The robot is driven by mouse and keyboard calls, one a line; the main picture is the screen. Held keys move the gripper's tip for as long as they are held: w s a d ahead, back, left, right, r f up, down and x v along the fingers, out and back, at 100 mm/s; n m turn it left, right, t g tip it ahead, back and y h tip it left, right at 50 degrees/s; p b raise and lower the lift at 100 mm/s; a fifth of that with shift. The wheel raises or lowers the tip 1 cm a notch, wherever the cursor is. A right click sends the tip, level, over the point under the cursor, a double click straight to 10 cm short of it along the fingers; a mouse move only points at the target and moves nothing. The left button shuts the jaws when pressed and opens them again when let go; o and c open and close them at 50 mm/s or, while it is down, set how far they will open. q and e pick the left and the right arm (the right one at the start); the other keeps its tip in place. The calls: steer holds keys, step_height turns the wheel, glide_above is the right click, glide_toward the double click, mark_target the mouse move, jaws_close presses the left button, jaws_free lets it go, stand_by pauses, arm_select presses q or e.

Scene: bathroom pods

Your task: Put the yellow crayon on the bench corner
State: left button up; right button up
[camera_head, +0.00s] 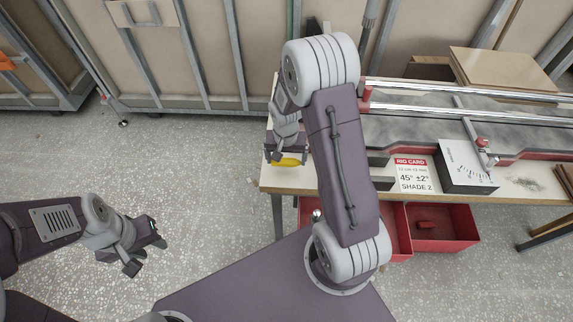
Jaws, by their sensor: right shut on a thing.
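The yellow crayon (288,162) shows as a short yellow piece at the jaws of my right gripper (286,156), which is shut on it. The gripper points down over the left end of the bench (286,183), near its front left corner. I cannot tell whether the crayon touches the bench top. Part of the crayon is hidden by the jaws, and my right arm covers part of the bench. My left gripper (146,249) is open and empty above the speckled floor at the left, apart from the bench.
Brown boards (505,70) lie at the back right. Red bins (440,228) stand below the bench. The floor at left is clear.

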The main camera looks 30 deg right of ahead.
mark_target(287, 166)
step_height(287, 166, down, 4)
steer(key=shift+r, duration=0.15)
steer(key=shift+f, duration=0.2)
steer(key=shift+f+b, duration=0.2)
steer(key=shift+b, duration=0.2)
steer(key=o, duration=1.1)
